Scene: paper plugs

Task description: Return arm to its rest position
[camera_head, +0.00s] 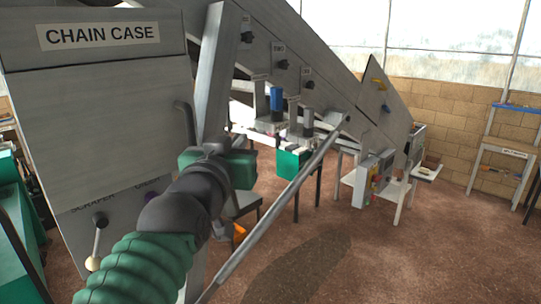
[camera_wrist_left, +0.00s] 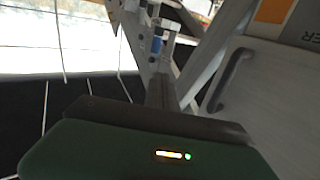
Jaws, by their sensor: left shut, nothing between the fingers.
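My left arm reaches in from the bottom left of the head view. Its left gripper (camera_head: 218,150) is in front of the grey machine, beside the slanted metal post (camera_head: 219,70). The gripper is shut with nothing in it. Its narrow dark fingers (camera_wrist_left: 165,92) point away from the camera in the left wrist view, touching nothing that I can make out. The fingers are mostly hidden by the gripper body in the head view. My right gripper is in neither view.
The grey chain case panel (camera_head: 100,90) with a dark handle (camera_wrist_left: 230,80) stands close by. A long metal bar (camera_head: 290,193) slants across the front. A blue cylinder (camera_head: 276,99) and a grey one (camera_head: 308,122) stand behind. Brown floor is open at right.

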